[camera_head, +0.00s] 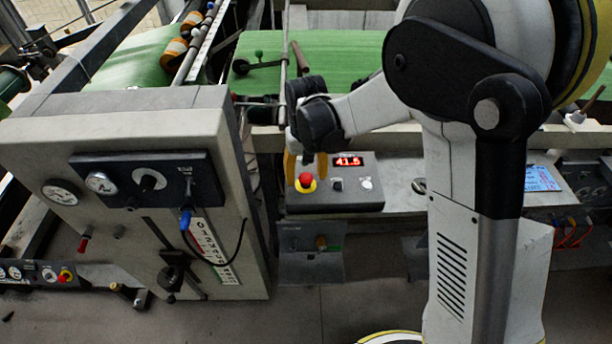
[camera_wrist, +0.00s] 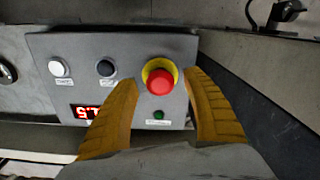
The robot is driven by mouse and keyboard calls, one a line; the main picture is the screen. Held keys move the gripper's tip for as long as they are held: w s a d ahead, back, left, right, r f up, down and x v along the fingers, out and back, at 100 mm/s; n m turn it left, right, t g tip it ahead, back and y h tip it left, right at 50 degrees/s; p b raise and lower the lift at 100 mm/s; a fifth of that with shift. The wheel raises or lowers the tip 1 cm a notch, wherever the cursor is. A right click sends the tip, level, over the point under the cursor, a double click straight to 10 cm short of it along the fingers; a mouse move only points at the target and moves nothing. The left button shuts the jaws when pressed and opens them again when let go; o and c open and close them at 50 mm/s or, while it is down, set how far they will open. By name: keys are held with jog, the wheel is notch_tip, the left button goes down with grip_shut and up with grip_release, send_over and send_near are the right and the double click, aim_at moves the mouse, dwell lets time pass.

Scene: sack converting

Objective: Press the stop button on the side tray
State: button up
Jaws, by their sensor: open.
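The stop button is a red mushroom button (camera_head: 306,181) on a yellow ring. It sits at the left of a grey control box (camera_head: 345,205) on the side tray (camera_head: 403,196). In the wrist view the red button (camera_wrist: 160,81) shows between the two orange fingers. My gripper (camera_head: 306,163) is open, above and behind the button in the head view. In the wrist view my gripper (camera_wrist: 165,95) has one finger on each side of the button. Nothing is held. Whether a finger touches the box cannot be told.
A black button (camera_head: 337,184), a white button (camera_head: 367,183) and a red display (camera_head: 348,161) share the box. A tall grey cabinet (camera_head: 120,180) with gauges stands close on the left. A blue screen (camera_head: 542,179) lies to the right.

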aim_at(306, 177)
grip_shut()
jog(key=shift+f+b, duration=0.35)
jog(key=shift+f, duration=0.2)
grip_release()
jog(key=shift+r, duration=0.1)
notch_tip(306, 177, up, 12)
dwell(0.4)
